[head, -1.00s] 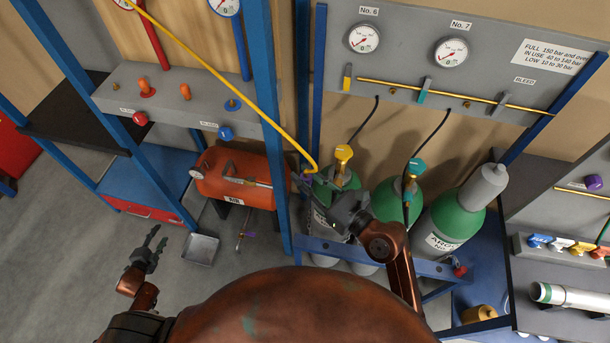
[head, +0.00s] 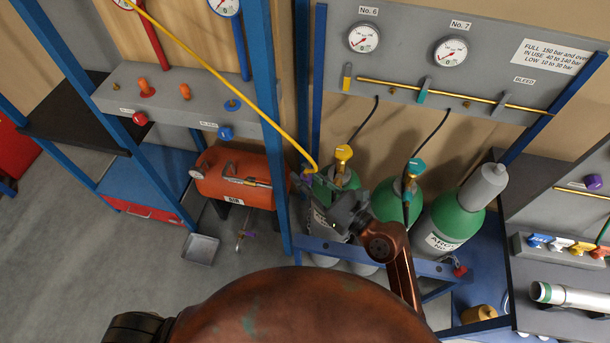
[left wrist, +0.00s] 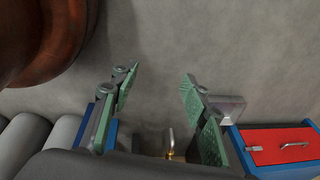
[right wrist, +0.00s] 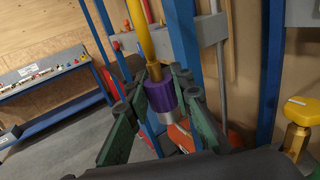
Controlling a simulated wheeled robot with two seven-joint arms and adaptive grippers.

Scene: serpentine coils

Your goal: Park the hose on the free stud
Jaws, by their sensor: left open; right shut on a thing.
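The yellow hose (head: 210,82) runs down from the upper left of the head view to my right gripper (head: 307,182). In the right wrist view my right gripper (right wrist: 158,80) is shut on the purple collar (right wrist: 161,97) at the hose's end, with a silver tip below it. In the head view the gripper is beside the left green cylinder's neck. A grey panel (head: 165,108) at left carries an orange stud (head: 145,87), a small orange-tipped stud (head: 185,91) and a blue stud (head: 232,104). I cannot tell which is free. My left gripper (left wrist: 157,82) is open and empty.
Blue posts (head: 270,120) stand between the grey panel and the green cylinders (head: 385,200). A yellow valve (head: 343,153) is close to my right gripper. An orange tank (head: 235,180) lies below the panel. Grey floor is open at lower left.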

